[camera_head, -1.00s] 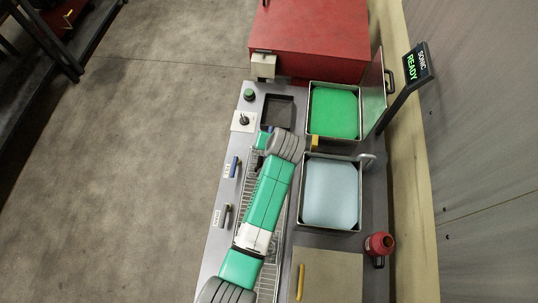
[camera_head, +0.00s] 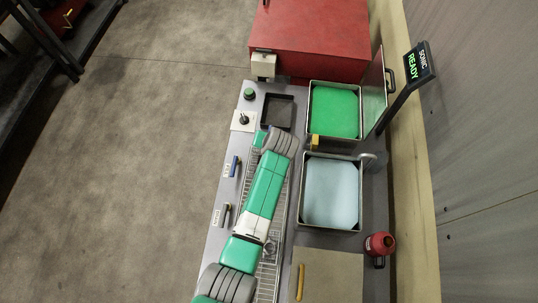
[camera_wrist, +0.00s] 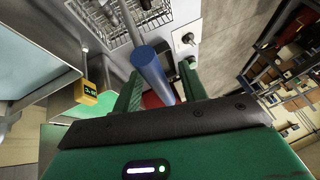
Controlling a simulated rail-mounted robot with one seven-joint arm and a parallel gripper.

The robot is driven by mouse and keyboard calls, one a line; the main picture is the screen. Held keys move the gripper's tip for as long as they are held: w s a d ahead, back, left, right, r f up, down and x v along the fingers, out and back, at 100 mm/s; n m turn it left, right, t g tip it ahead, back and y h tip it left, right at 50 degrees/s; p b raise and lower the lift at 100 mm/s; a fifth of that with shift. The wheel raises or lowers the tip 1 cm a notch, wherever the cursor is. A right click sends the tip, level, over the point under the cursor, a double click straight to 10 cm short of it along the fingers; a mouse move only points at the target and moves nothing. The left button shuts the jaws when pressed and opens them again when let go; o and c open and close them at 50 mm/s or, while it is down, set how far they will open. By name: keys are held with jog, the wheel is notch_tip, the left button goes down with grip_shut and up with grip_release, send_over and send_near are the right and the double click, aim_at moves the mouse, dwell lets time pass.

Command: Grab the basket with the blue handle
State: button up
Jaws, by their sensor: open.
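The blue handle (camera_wrist: 152,72) shows in the wrist view as a thick blue grip on a grey rod. It lies between the two green fingers of my gripper (camera_wrist: 160,78), which is open. I cannot tell whether either finger touches it. The rod runs up to a wire basket (camera_wrist: 112,22) at the top of the view. In the head view my gripper (camera_head: 262,138) is at the far end of my green and white arm, over the bench, and the handle is largely hidden there.
A green-filled tank (camera_head: 334,112) and a pale blue tank (camera_head: 331,192) stand right of my arm. Open floor lies left.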

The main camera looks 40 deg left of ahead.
jog(key=shift+c, duration=0.4)
grip_shut()
